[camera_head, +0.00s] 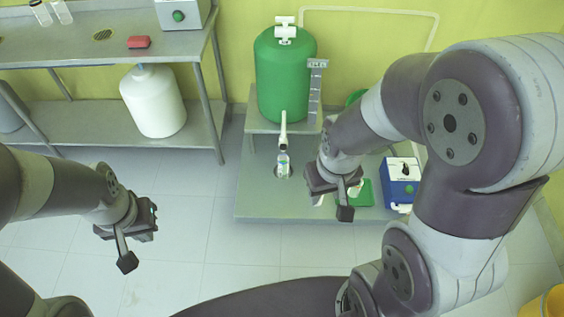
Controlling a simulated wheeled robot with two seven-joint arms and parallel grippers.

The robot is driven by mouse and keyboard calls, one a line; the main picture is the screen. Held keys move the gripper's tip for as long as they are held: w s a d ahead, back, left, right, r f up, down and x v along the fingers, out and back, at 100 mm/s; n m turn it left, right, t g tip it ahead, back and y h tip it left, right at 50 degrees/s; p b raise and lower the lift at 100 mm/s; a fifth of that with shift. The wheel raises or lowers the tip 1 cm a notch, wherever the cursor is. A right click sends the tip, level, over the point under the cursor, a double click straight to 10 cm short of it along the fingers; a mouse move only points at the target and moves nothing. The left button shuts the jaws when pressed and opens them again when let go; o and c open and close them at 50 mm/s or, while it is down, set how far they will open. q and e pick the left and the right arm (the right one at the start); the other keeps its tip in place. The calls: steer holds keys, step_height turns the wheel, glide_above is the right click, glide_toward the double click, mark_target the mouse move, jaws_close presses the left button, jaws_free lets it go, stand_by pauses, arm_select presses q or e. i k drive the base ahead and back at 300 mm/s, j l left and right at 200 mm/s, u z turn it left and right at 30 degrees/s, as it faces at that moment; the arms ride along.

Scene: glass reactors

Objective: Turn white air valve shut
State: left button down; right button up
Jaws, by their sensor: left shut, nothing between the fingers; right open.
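A green tank (285,75) stands on a small grey stand at the back. White valve fittings (285,32) with short crosswise handles sit on top of it; I cannot tell from here how far they are turned. A white spout-like piece (283,128) comes off the tank's lower front, above a small clear bottle (283,163). My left gripper (130,245) is shut and empty over the floor at the left, far from the tank. My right gripper (335,200) is open and empty, in front of and lower right of the tank, touching no valve.
A blue-and-white box (401,178) and a green pad (363,193) are on the low grey platform (260,210). A metal bench (75,50) at the left holds a red block (139,42), with a white jug (153,100) on its lower shelf. Floor in front is clear.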

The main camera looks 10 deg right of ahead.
mark_target(284, 20)
steer(key=i+j+u, duration=0.25)
steer(key=u, duration=0.15)
steer(key=i+j+u, duration=0.15)
steer(key=i+u, duration=0.25)
steer(key=i+j+u, duration=0.1)
steer(key=i, duration=0.3)
steer(key=i+j+u, duration=0.1)
steer(key=i, duration=0.3)
steer(key=i+z, duration=0.1)
steer(key=z, duration=0.35)
steer(key=i+z, duration=0.1)
steer(key=z, duration=0.35)
steer(key=j+z, duration=0.1)
steer(key=z, duration=0.3)
steer(key=i+j+z, duration=0.1)
steer(key=z, duration=0.35)
steer(key=j+z, duration=0.1)
steer(key=z, duration=0.35)
steer(key=i+j+z, duration=0.1)
steer(key=z, duration=0.35)
steer(key=i+j+z, duration=0.15)
steer(key=z, duration=0.3)
steer(key=i+j+z, duration=0.15)
steer(key=z, duration=0.3)
steer(key=j+z, duration=0.25)
steer(key=z, duration=0.2)
